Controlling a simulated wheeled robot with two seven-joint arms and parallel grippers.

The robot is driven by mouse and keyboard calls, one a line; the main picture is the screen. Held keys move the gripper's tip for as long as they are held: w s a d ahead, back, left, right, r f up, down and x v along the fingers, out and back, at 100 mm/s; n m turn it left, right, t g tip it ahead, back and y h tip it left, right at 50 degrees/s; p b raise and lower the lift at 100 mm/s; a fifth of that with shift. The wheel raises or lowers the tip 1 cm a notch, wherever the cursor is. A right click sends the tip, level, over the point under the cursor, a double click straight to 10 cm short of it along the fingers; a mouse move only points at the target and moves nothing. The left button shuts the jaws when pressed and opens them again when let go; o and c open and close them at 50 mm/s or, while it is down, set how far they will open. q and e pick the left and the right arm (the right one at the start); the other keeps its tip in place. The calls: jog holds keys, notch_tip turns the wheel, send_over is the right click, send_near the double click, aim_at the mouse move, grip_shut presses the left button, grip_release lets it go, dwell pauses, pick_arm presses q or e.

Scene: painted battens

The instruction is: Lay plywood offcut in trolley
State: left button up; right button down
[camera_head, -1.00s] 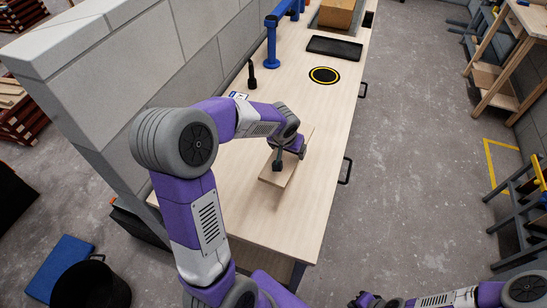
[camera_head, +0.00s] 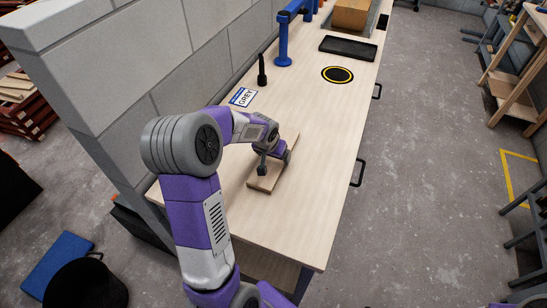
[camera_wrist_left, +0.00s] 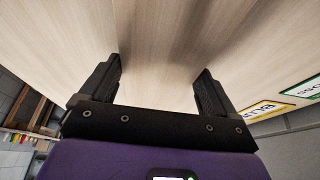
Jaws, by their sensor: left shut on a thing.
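The plywood offcut (camera_head: 264,183), a small light-brown board, is at my left gripper over the near part of the workbench. My left gripper (camera_head: 262,170) is shut on it from above. The board looks low and level over the bench top; whether it touches is hard to tell. In the left wrist view my left gripper (camera_wrist_left: 158,85) has its two dark fingers far apart, with pale wood filling the view between and beyond them. Board and bench top are hard to separate there. I cannot make out a trolley. My right gripper is not in view.
The workbench (camera_head: 300,215) has clear room around the board. A GREY card (camera_head: 242,97), black-and-yellow disc (camera_head: 337,75), black tray (camera_head: 347,46), cardboard box (camera_head: 350,15) and blue post (camera_head: 283,40) stand further back. A block wall (camera_head: 150,70) borders the left. A black bucket (camera_head: 88,284) is on the floor.

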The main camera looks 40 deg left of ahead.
pick_arm(q)
jog(key=shift+f, duration=0.2)
jog(key=shift+f, duration=0.2)
jog(key=o, duration=0.9)
